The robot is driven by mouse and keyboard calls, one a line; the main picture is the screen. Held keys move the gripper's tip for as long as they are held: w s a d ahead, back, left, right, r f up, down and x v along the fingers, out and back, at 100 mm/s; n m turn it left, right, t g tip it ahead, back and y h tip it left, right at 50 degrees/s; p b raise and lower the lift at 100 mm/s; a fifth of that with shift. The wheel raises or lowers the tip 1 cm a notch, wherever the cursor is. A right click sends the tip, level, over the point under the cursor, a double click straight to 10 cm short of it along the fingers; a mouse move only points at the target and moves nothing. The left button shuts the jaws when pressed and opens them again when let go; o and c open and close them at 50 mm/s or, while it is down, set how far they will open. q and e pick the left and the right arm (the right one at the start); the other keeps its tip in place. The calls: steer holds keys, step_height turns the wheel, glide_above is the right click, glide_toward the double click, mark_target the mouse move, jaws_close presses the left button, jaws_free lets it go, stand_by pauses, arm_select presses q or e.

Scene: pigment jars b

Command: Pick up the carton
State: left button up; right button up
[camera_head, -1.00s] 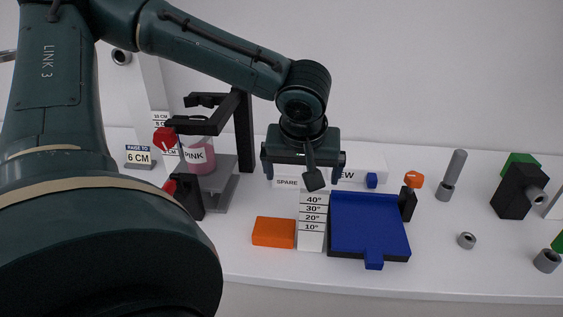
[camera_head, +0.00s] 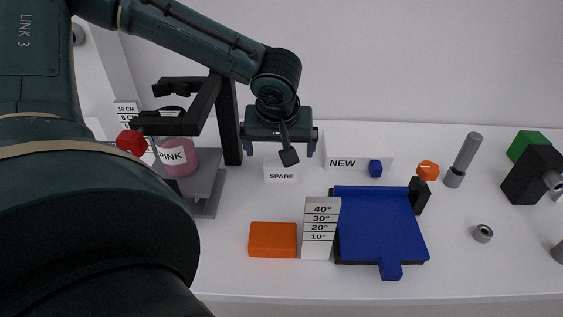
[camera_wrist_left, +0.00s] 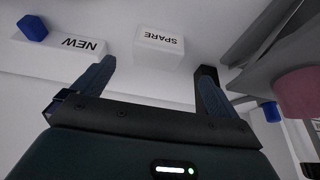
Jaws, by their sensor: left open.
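Two white cartons stand at the back of the table: a small one marked SPARE (camera_head: 282,175) and a longer one marked NEW (camera_head: 345,163). I cannot tell from the pictures which is the task's carton. My left gripper (camera_head: 280,153) points down, open and empty, just above and partly in front of the SPARE carton. In the left wrist view, the SPARE carton (camera_wrist_left: 158,48) lies beyond the gap between the open fingers (camera_wrist_left: 153,80), apart from them. The NEW carton (camera_wrist_left: 85,60) is beyond and left of the left-hand finger. My right gripper is not in view.
A dark stand with a pink jar (camera_head: 178,158) is left of the gripper. In front lie an orange block (camera_head: 272,240), a white angle scale (camera_head: 321,240) and a blue tray (camera_head: 380,225). A small blue cube (camera_head: 375,168) is by the NEW carton. Grey cylinders stand right.

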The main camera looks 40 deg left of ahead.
mark_target(282, 168)
arm_select(q)
steer(key=shift+w+x, duration=0.2)
steer(key=shift+x, duration=1.8)
steer(key=shift+w+x, duration=0.2)
steer(key=shift+x, duration=1.75)
steer(key=shift+r, duration=0.1)
steer(key=shift+c, duration=0.4)
steer(key=c, duration=1)
